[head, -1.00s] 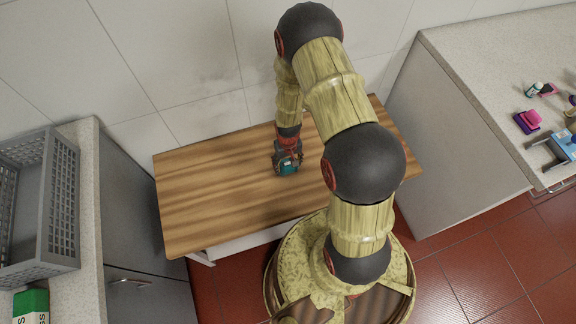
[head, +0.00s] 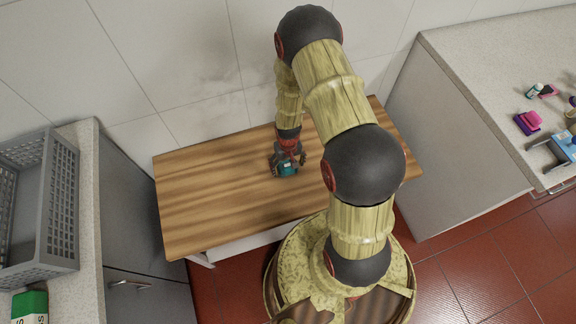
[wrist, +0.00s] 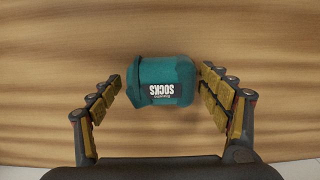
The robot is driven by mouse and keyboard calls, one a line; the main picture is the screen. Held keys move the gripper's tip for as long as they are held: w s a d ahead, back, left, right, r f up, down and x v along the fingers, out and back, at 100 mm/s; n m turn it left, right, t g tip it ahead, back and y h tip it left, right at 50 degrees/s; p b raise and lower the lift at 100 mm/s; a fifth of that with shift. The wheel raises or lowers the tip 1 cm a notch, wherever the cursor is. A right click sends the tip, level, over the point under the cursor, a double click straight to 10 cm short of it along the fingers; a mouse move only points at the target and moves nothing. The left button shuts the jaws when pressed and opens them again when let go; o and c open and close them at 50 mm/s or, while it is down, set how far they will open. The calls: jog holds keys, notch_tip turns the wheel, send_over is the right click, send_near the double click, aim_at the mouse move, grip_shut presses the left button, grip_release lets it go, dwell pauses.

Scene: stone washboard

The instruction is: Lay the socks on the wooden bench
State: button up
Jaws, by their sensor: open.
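The socks (wrist: 168,78) are a teal rolled bundle with a dark label reading "SOCKS". In the head view the socks (head: 288,169) are on the wooden bench (head: 215,200), right of its middle. In the wrist view they lie on the bench's wood grain, between the fingers. My gripper (wrist: 164,85) is open, with one finger on each side of the socks and a gap at the left; on the right the finger is very close, and I cannot tell if it touches. In the head view my gripper (head: 287,165) is low over the bench.
A grey plastic crate (head: 70,205) and a green box (head: 30,306) stand on the left counter. The right counter (head: 470,80) holds a purple and pink item (head: 528,122) and several small things. A tiled wall is behind the bench. The bench's left part is bare.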

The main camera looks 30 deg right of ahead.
notch_tip(320, 180, up, 12)
jog(key=p, duration=0.4)
notch_tip(320, 180, up, 14)
jog(key=t, duration=0.1)
send_over(288, 165)
jog(key=w+a, duration=0.2)
jog(key=w, duration=0.1)
notch_tip(288, 165, up, 12)
jog(key=s+a+n+t, duration=0.1)
jog(key=s+a+t, duration=0.1)
jog(key=s+a+r+n+t, duration=0.1)
jog(key=s+a+r, duration=0.4)
jog(key=s+r, duration=1.1)
jog(key=shift+r+t, duration=0.8)
